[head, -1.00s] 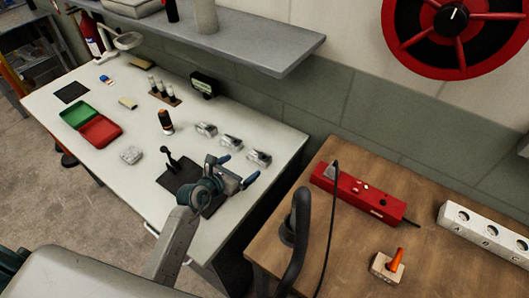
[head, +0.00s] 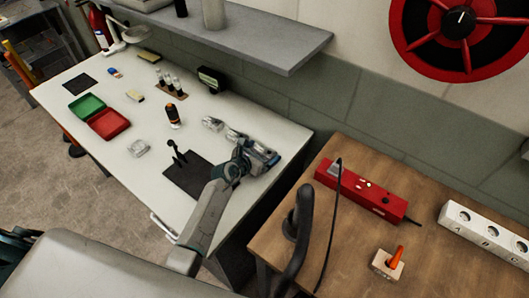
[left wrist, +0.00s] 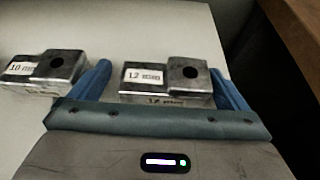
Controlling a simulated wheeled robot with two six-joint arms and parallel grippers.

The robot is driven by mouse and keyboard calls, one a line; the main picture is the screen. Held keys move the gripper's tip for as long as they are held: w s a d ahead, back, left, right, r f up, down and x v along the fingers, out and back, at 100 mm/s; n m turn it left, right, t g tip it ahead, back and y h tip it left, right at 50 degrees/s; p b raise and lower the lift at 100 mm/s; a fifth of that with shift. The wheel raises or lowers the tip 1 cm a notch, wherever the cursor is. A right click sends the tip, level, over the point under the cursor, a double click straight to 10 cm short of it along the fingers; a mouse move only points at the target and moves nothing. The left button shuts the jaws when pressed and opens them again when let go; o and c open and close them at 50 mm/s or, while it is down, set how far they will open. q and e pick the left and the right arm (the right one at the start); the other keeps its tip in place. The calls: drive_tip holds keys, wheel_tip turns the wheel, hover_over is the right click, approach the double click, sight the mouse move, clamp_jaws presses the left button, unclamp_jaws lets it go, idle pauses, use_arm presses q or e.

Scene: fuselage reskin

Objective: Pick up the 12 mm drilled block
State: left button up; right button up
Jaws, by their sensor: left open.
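The 12 mm drilled block (left wrist: 145,77) is a metal block with a white "12 mm" label and a dark hole in its raised part. In the left wrist view it sits between the two blue fingers of my left gripper (left wrist: 160,88), which is open around it. In the head view my left gripper (head: 262,157) is at the right end of the white table, and it largely hides this block. A block labelled 10 mm (left wrist: 42,72) sits to the left, outside the left finger. My right gripper is not in view.
The white table (head: 150,195) also holds a third drilled block (head: 212,124), a black mat (head: 188,180) with a small black stand, a dark bottle with an orange band (head: 173,115), and red (head: 108,124) and green trays. A wooden bench (head: 350,240) stands close on the right.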

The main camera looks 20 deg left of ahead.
use_arm(q)
drive_tip(key=c, duration=1.2)
drive_tip(key=shift+r, duration=0.1)
drive_tip(key=shift+c, duration=0.2)
drive_tip(key=shift+r, duration=0.15)
